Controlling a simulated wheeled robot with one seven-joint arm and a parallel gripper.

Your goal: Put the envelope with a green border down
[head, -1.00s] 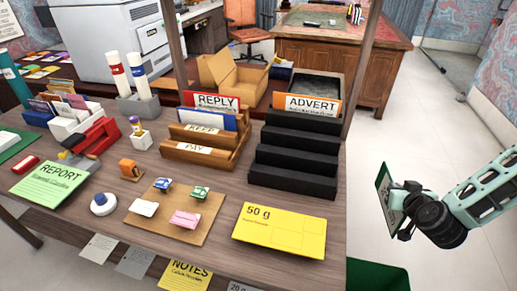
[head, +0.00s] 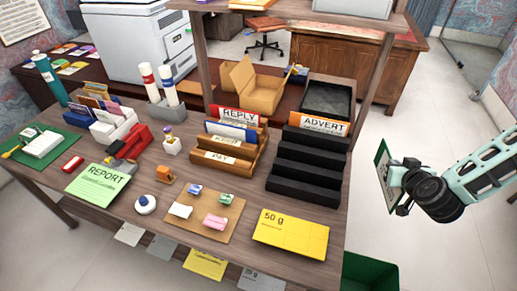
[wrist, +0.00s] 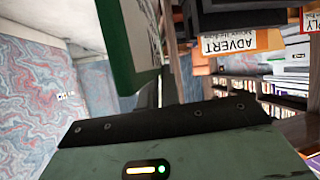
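The envelope with a green border (head: 381,163) is upright and nearly edge-on at the right in the head view, beyond the desk's right edge. My gripper (head: 394,187) is shut on it and holds it in the air over the floor. The envelope also fills part of the upper left of the wrist view (wrist: 125,35), where its green edge and pale face show. The fingertips are mostly hidden by my wrist and the envelope.
The wooden desk (head: 120,215) holds a black stepped ADVERT rack (head: 308,165), wooden REPLY, KEEP and PAY slots (head: 225,157), and a yellow 50 g card (head: 291,234). A green bin (head: 369,272) stands on the floor by the desk's right front corner.

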